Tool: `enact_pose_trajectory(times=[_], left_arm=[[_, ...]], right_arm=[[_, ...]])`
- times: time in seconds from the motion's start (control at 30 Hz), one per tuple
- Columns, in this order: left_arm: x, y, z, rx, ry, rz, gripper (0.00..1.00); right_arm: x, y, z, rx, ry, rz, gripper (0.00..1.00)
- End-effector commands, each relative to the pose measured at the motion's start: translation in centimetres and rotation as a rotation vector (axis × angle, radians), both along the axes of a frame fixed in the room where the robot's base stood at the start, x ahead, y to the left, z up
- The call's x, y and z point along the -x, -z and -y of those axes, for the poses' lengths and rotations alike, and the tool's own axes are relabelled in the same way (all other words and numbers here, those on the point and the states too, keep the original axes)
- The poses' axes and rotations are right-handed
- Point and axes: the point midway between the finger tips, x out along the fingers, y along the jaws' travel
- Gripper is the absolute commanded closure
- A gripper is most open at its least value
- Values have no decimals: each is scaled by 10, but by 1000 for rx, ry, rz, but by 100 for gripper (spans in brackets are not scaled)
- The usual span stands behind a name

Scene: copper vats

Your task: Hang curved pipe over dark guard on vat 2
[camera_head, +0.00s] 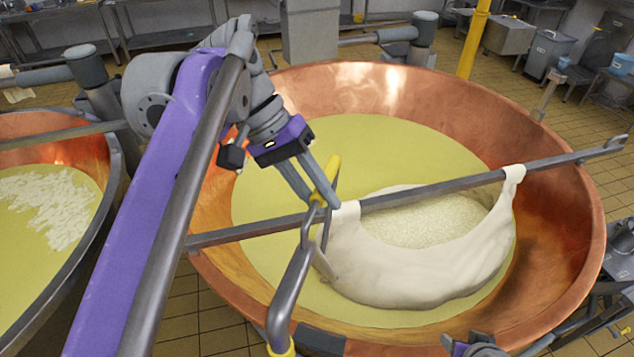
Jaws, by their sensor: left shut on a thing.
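My left gripper (321,196) reaches down from the upper left over the large copper vat and is shut on the curved pipe (292,290), near its yellow upper part (330,176). The pipe is grey metal, bent at the top, and slopes down towards the vat's front rim, with another yellow part at the bottom edge of the view. The dark guard (320,341) sits on that front rim, just right of the pipe's lower part. I cannot tell whether pipe and guard touch.
A metal bar (430,196) crosses the copper vat (572,225) and carries a white cloth (425,275) full of curd. Another vat (122,180) stands at the left. A yellow post (473,40) rises behind. A grey tube (190,190) crosses the view at left.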

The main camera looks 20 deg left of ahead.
Motion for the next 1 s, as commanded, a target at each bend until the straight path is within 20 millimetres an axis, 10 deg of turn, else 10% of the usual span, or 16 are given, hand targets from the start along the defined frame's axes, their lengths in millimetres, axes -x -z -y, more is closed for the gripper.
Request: enact_pose_trajectory(times=[1.0], left_arm=[[-27, 98, 0, 2, 0, -18, 100]], right_arm=[[0, 0, 0, 0, 0, 0, 50]])
